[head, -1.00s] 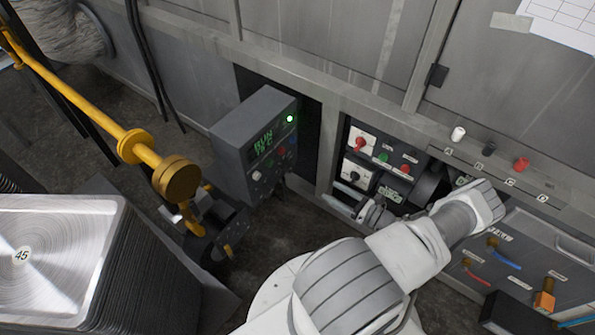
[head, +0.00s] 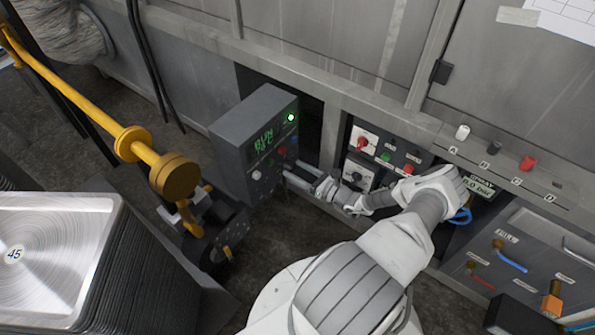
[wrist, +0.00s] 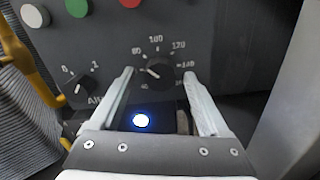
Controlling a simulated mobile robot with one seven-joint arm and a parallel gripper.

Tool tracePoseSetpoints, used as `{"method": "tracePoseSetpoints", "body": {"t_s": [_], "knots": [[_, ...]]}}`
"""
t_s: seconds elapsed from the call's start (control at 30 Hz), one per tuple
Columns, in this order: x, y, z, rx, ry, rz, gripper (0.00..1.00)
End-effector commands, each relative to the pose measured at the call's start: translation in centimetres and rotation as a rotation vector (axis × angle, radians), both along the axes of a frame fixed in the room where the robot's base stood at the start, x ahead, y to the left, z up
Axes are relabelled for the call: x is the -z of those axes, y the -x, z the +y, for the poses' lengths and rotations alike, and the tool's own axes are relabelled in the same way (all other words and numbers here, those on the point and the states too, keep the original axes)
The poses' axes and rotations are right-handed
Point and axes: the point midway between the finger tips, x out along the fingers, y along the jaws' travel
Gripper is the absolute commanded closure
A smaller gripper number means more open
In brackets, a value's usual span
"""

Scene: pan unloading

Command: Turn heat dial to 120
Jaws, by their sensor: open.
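The heat dial (wrist: 160,76) is a dark round knob on the grey control box. In the wrist view its scale shows 80, 100, 120 and 140, and its light pointer mark seems to lie to the upper left, near 80. My gripper (wrist: 159,74) is open, with one pale finger on each side of the dial. I cannot tell whether the fingers touch it. In the head view my gripper (head: 287,175) is at the lower right front of the control box (head: 232,150), and the dial cannot be made out there.
A smaller dial (wrist: 80,91) sits left of the heat dial. White (wrist: 35,15), green (wrist: 76,8) and red buttons are above. A yellow pipe (head: 90,105) and a stack of metal pans (head: 70,235) stand left. A switch panel (head: 385,155) lies right of the box.

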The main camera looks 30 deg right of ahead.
Motion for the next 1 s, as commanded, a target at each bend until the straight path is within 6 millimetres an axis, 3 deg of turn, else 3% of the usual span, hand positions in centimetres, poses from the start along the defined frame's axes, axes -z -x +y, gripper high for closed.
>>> {"method": "tracePoseSetpoints", "body": {"t_s": [0.17, 0.6, 1.0], "knots": [[-0.02, 0.0, -0.01, 0.0, 0.0, 0.0, 0.21], [-0.02, 0.03, 0.0, 0.0, 0.0, -0.001, 0.99], [0.07, 0.03, 0.0, -0.001, -0.055, 0.018, 1.0]]}}
